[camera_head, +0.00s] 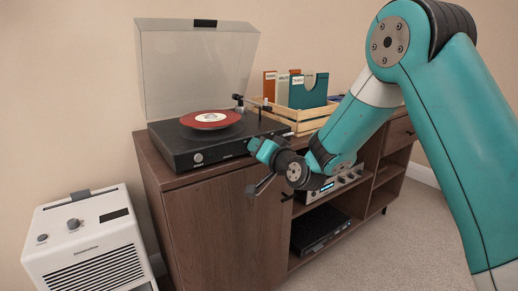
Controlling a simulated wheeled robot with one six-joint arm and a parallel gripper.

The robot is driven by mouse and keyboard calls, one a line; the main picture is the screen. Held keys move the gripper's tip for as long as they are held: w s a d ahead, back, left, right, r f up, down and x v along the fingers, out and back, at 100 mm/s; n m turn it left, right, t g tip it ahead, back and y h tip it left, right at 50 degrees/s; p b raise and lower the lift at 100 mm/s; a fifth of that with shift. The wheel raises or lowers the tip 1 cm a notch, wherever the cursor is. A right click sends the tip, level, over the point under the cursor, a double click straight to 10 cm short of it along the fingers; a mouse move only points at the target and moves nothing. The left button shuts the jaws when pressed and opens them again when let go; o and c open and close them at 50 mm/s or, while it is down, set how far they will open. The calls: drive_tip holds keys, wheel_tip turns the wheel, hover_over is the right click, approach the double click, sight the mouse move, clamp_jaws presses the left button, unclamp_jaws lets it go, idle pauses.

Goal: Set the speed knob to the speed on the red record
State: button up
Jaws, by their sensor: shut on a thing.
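The red record (211,119) with a pale centre label lies on the platter of the black turntable (217,149). The print on its label is too small to read. A round silver knob (198,158) with tiny lettering below it is on the turntable's front, at the left. My gripper (257,150) is at the right end of the turntable's front, well apart from the silver knob. It is shut and seems to hold the speed knob there, but the gripper itself hides the held part and any markings around it.
The turntable's clear lid (196,68) stands open. A wooden crate (300,117) of record sleeves stands to the right on the wooden cabinet (228,215). An amplifier (335,185) and a black player (318,232) sit on shelves below. A white appliance (88,240) stands left.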

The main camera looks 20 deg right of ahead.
drive_tip(key=o, duration=0.9)
drive_tip(key=shift+s, duration=0.1)
drive_tip(key=shift+b+v, duration=6.95)
drive_tip(key=shift+v, duration=1.65)
